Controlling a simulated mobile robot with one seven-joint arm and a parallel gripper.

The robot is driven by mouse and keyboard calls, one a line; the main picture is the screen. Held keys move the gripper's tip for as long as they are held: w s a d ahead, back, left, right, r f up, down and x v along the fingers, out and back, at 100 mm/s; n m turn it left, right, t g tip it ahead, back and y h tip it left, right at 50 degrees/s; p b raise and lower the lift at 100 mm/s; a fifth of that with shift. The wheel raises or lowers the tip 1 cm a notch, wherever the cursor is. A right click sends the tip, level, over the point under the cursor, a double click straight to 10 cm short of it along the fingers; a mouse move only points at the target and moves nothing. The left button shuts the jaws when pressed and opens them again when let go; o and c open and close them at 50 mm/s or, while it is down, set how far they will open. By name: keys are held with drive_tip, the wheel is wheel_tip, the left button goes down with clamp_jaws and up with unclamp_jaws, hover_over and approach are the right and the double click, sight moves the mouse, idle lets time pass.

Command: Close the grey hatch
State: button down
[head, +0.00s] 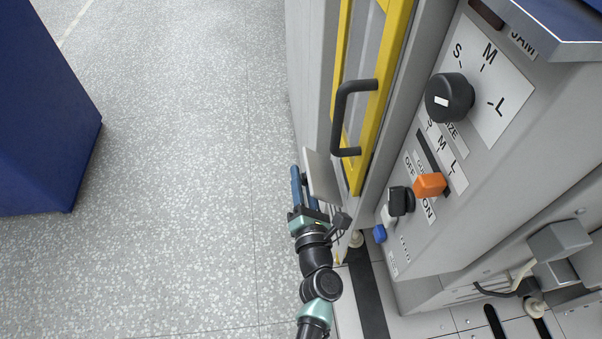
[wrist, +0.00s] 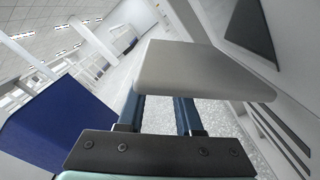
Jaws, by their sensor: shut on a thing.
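The grey hatch (head: 322,176) is a small flat panel low on the side of the grey machine, below the yellow-framed door. It stands swung out from the machine's face. In the wrist view the hatch (wrist: 200,72) spans the upper middle and hides my fingertips. My gripper (head: 301,184) is at the hatch's outer side, its blue fingers against a small dark part there. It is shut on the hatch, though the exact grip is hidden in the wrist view.
The yellow-framed door (head: 375,95) has a black handle (head: 347,118) above the hatch. The control panel at right carries a black dial (head: 449,97), an orange knob (head: 429,185) and a smaller black knob (head: 401,201). A blue box (head: 45,110) stands at left. The speckled floor (head: 190,150) between is clear.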

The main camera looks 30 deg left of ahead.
sight(312, 170)
drive_tip(key=m+p, duration=0.1)
drive_tip(key=r+m+p, duration=0.1)
drive_tip(key=d+r+m+p, duration=0.1)
drive_tip(key=shift+w+r, duration=0.15)
drive_tip(key=shift+w, duration=0.15)
drive_tip(key=shift+w+d+r+m+p, duration=0.1)
drive_tip(key=shift+d+r+m+p, duration=0.05)
drive_tip(key=shift+m+p, duration=0.35)
drive_tip(key=shift+w+d+r+m+p, duration=0.1)
drive_tip(key=shift+r+m+p, duration=0.05)
drive_tip(key=shift+m+p, duration=0.3)
